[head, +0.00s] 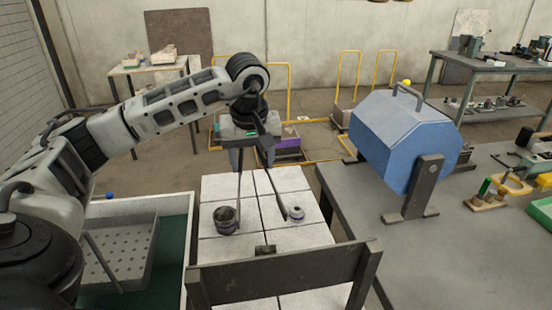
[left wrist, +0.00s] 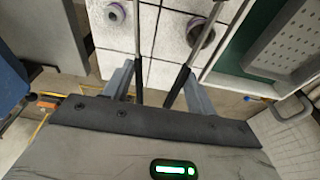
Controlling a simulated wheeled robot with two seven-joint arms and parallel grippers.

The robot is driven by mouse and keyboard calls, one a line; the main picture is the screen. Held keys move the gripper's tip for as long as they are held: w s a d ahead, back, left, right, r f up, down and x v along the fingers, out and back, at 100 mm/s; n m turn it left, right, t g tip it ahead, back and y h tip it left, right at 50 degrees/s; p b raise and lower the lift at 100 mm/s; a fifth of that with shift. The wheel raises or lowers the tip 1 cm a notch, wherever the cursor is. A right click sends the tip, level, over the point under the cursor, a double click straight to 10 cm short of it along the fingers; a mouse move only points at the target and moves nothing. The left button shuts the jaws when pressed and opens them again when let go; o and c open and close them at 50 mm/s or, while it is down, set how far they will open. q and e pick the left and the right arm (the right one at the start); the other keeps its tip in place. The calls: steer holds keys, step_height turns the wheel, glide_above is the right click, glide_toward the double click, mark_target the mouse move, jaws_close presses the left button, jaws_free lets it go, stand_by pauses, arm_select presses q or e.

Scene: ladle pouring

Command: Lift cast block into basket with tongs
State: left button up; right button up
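My left gripper (head: 250,150) points down above a white-tiled surface (head: 215,255), holding long dark tongs (head: 270,190). The left wrist view shows its fingers (left wrist: 160,85) apart, with the two tong arms (left wrist: 137,45) between them. The tong tips are spread and empty. A dark, hollow-topped cylinder (head: 226,220) stands by the left tip, also in the wrist view (left wrist: 200,32). A smaller greyish-purple round piece (head: 297,213) is by the right tip, also in the wrist view (left wrist: 116,13). I cannot tell which is the cast block. A grey perforated basket (head: 122,262) sits at left. My right gripper is out of view.
The basket lies in a green-lined, white-rimmed tank (head: 165,202). A dark crossbar (head: 280,277) stands in front of the tiles. A blue housing (head: 405,135) stands on the grey table (head: 400,265) at right. A small dark block (head: 265,251) lies near the tiles' front.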

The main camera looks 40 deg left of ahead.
arm_select(q)
steer(key=shift+w+d+f, duration=0.35)
steer(key=shift+d+f, duration=0.1)
steer(key=shift+f, duration=0.2)
arm_select(e)
steer(key=shift+s+a+f+g, duration=0.1)
steer(key=shift+f+g, duration=0.3)
steer(key=shift+f, duration=0.15)
arm_select(q)
steer(key=shift+f, duration=0.1)
step_height(320, 180, down, 8)
steer(key=b, duration=0.7)
steer(key=shift+f, duration=0.25)
steer(key=shift+f+b, duration=0.45)
steer(key=shift+f, duration=0.15)
arm_select(e)
steer(key=f, duration=0.1)
steer(key=a+f, duration=0.1)
steer(key=f, duration=0.1)
steer(key=shift+w+a+f+t, duration=0.1)
steer(key=shift+w+a+t, duration=0.05)
steer(key=shift+w+t, duration=0.2)
arm_select(q)
steer(key=shift+c, duration=0.3)
arm_select(e)
steer(key=shift+a, duration=0.1)
